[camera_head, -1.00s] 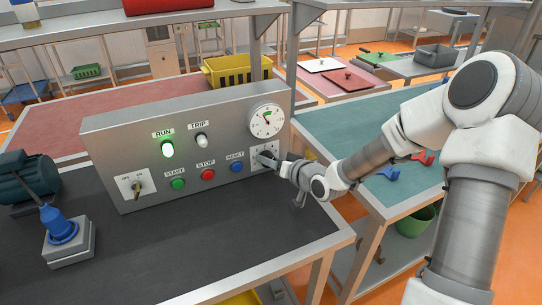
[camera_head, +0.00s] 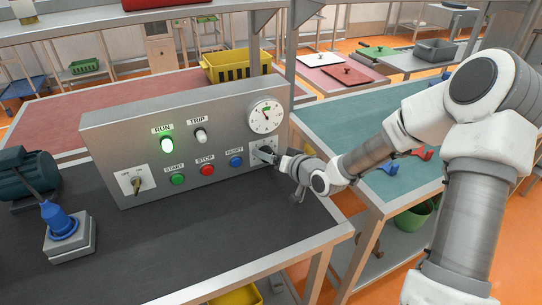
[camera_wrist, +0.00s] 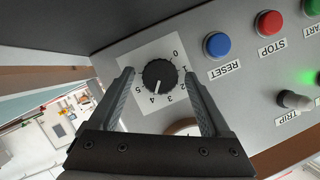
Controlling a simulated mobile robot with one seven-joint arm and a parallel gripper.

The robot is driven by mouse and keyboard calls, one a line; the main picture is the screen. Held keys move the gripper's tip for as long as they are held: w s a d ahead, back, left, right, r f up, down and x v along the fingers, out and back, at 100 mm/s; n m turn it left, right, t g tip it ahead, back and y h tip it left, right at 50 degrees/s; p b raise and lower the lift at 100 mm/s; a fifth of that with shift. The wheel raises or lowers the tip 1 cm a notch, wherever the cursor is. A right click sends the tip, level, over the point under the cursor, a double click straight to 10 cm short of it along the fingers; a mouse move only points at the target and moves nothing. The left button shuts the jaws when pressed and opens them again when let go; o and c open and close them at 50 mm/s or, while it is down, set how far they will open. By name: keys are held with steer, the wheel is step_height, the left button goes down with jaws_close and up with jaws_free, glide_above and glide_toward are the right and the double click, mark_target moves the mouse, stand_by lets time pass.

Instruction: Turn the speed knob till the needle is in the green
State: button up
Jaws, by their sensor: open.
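The speed knob (camera_wrist: 159,75) is round and black on a white plate numbered 0 to 5. Its white mark points close to 4. My gripper (camera_wrist: 159,74) is open, with one finger on each side of the knob and a visible gap to it. In the head view my gripper (camera_head: 277,158) is in front of the knob plate (camera_head: 263,146) and partly hides it. The round white dial (camera_head: 266,117) above the plate has a green band near the top. Its needle points up near the band, too small to tell whether inside it.
The grey panel (camera_head: 110,135) carries a lit green RUN lamp (camera_head: 167,144), an unlit TRIP lamp (camera_head: 201,136), START (camera_head: 177,180), STOP (camera_head: 207,170) and RESET (camera_head: 236,161) buttons, and a switch (camera_head: 137,185). RESET is close beside the knob.

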steer(key=shift+s, duration=0.1)
steer(key=p+v, duration=0.3)
steer(key=v, duration=1.4)
steer(key=shift+s+d+p, duration=0.1)
steer(key=shift+d+p, duration=0.05)
steer(key=shift+p, duration=0.15)
